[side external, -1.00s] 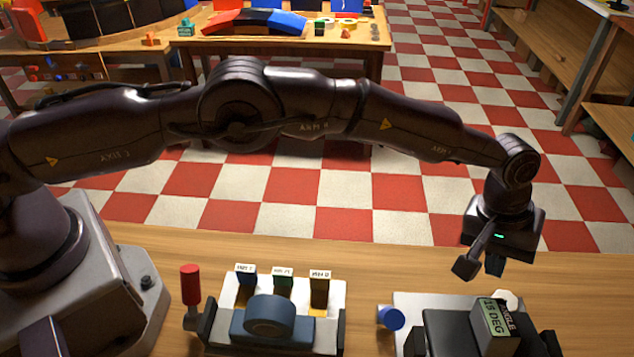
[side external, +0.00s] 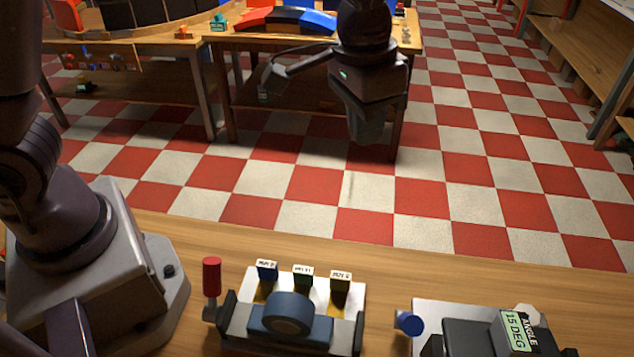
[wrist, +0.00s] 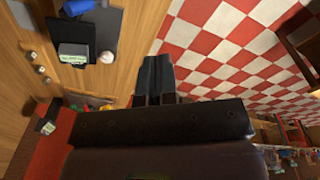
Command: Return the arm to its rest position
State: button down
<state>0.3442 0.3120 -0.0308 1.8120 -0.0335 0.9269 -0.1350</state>
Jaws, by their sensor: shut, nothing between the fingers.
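My gripper (side external: 367,138) hangs high in the side external view, pointing down, above and beyond the workbench's far edge. It is shut and empty. In the wrist view its fingers (wrist: 155,75) lie together, with the checkered floor and the bench edge beyond them. My arm is folded up at the left, its upper part out of the picture. The fixture with the blue rotor housing (side external: 288,312) and the device with the "15 DEG" display (side external: 515,331) stand apart from the gripper, on the workbench (side external: 400,275).
Three labelled blocks sit behind the housing. A second table (side external: 222,45) with coloured parts stands at the back. Open checkered floor (side external: 470,170) lies between.

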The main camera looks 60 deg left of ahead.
jog(key=s+a+r+n+t, duration=0.1)
jog(key=s+a+r+t, duration=0.1)
jog(key=s+a+r, duration=0.2)
jog(key=s+a+r+n+t, duration=0.1)
jog(key=s+a+r, duration=0.3)
jog(key=s+a, duration=0.7)
jog(key=shift+s+r+n+t+y, duration=0.35)
jog(key=shift+s+t, duration=0.55)
jog(key=shift+s, duration=0.5)
